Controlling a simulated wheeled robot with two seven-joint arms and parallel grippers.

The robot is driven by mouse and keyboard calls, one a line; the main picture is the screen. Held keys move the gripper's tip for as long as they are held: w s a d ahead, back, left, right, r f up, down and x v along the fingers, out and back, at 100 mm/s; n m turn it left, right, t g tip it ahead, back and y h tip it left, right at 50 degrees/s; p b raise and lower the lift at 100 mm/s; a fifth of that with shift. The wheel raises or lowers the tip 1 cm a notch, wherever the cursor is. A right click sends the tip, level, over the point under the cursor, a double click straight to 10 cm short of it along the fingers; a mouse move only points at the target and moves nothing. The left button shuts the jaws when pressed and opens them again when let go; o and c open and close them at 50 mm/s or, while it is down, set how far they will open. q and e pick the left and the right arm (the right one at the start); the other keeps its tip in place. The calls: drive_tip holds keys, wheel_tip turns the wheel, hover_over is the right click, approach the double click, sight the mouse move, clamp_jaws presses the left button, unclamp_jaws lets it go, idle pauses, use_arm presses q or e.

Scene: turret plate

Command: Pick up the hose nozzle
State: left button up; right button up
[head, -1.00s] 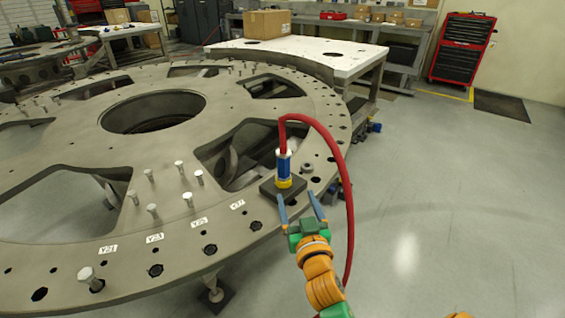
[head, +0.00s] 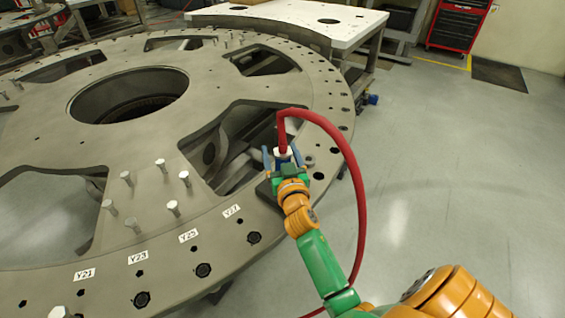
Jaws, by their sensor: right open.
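The hose nozzle (head: 283,156) stands upright on a dark block (head: 264,193) near the rim of the grey turret plate (head: 140,222). A red hose (head: 352,165) rises from its top and arcs over to the right and down toward the floor. My right gripper (head: 282,158) is at the nozzle. Its blue fingers are spread, one on each side of the nozzle, and contact cannot be told. My gripper hides the lower part of the nozzle and some of the block. My left gripper is out of view.
Several short metal pegs (head: 127,178) stand on the plate left of my right gripper. A large opening (head: 232,150) in the plate is just left of the nozzle. A white-topped table (head: 290,17) stands behind. The floor on the right is clear.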

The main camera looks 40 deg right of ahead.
drive_tip(key=shift+s+a+r, duration=0.15)
drive_tip(key=shift+s+r, duration=0.05)
drive_tip(key=shift+s, duration=0.1)
drive_tip(key=c, duration=0.9)
clamp_jaws()
